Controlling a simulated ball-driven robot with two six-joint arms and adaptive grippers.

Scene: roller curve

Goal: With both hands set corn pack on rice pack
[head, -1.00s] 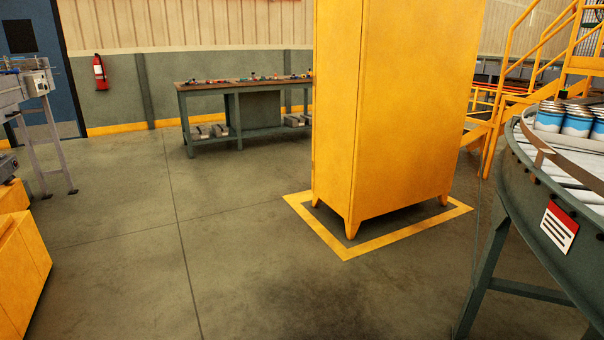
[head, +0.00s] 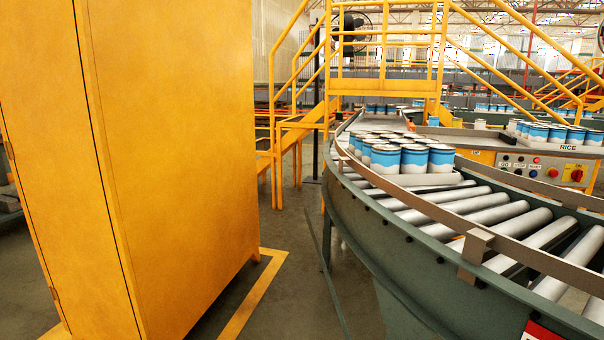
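A pack of blue-and-white cans (head: 557,134) stands at the right, beyond the roller curve, with the word RICE on its front edge; I take it as the rice pack. Its right side is cut off by the picture edge. A second pack of blue-and-white cans (head: 413,158) sits on the rollers of the curve, near the middle of the view. No name can be read on it, so I cannot tell whether it is the corn pack. Neither of my grippers is in view.
A tall yellow cabinet (head: 180,150) fills the left, inside a yellow floor border (head: 255,295). The roller curve (head: 405,262) with its guard rail fills the right. A control panel (head: 540,168) is below the rice pack. Yellow stairs (head: 300,150) stand behind. Bare floor shows between cabinet and conveyor.

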